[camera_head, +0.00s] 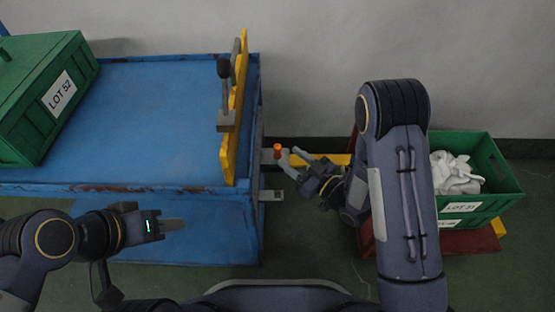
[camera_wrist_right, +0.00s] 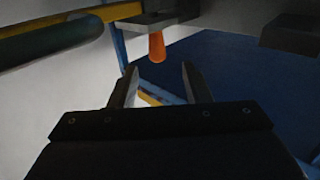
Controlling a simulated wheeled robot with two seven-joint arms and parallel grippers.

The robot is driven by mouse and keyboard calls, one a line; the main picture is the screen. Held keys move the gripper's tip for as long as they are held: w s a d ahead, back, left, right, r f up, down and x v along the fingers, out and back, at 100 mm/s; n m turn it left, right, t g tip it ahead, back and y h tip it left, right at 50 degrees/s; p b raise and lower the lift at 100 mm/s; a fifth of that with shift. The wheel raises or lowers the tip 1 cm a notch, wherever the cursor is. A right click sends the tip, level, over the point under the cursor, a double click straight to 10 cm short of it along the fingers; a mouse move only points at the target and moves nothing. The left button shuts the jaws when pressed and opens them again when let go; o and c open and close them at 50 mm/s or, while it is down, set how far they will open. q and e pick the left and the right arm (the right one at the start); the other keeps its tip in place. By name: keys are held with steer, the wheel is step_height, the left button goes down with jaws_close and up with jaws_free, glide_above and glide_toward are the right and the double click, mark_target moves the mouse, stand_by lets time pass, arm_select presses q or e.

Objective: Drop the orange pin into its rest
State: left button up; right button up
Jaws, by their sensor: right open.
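The orange pin (camera_head: 277,150) stands in the grey bracket (camera_head: 267,157) at the blue cart's right side. In the right wrist view the pin (camera_wrist_right: 156,47) projects from the grey bracket (camera_wrist_right: 153,20), beyond and between my fingertips; its inserted end is hidden. My right gripper (camera_head: 290,157) is open beside the pin, and nothing is between its fingers (camera_wrist_right: 160,75). I cannot tell in the head view whether a finger touches the pin. My left gripper (camera_head: 182,224) is in front of the cart, with no object seen in it; its fingers overlap from above.
The blue cart (camera_head: 160,110) carries a green LOT 52 box (camera_head: 40,95) and a yellow upright plate (camera_head: 236,120) with a dark-knobbed lever (camera_head: 224,75). A lower bracket (camera_head: 271,195) juts out nearby. A green crate (camera_head: 500,180) of white socks stands right.

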mark_target(280, 150)
steer(key=b+x, duration=0.2)
steer(key=x, duration=0.3)
steer(key=shift+w+a+f, duration=0.15)
steer(key=shift+w+a, duration=0.1)
steer(key=shift+w, duration=0.05)
steer(key=shift+w+a, duration=0.25)
steer(key=shift+w, duration=0.05)
jaws_close()
